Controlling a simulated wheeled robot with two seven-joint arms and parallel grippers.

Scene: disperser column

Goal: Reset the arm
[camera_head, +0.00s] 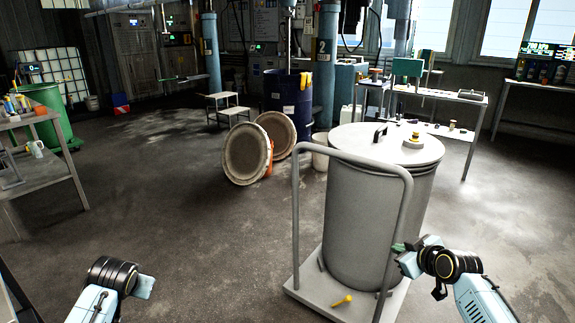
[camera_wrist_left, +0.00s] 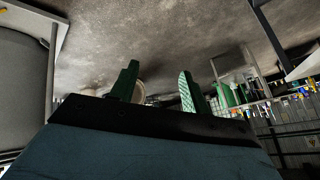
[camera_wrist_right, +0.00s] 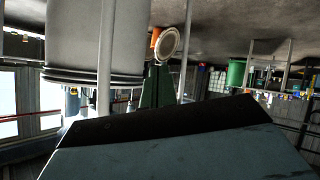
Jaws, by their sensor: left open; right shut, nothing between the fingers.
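My right arm comes in at the lower right of the head view. Its right gripper (camera_head: 399,247) has green fingertips close to the right post of the trolley handle and in front of the grey drum's lower right side; whether they touch cannot be told. In the right wrist view the right gripper (camera_wrist_right: 158,84) has its fingers together and empty. My left arm is low at the left of the head view, over the floor, its fingers hidden there. In the left wrist view the left gripper (camera_wrist_left: 157,86) has its two green fingers apart with nothing between them.
A large lidded grey drum (camera_head: 365,220) stands on a trolley (camera_head: 312,283) with a tall handle. Two round lids (camera_head: 246,153) lean near a blue drum (camera_head: 288,95). A workbench (camera_head: 50,165) is at the left. The middle floor is clear.

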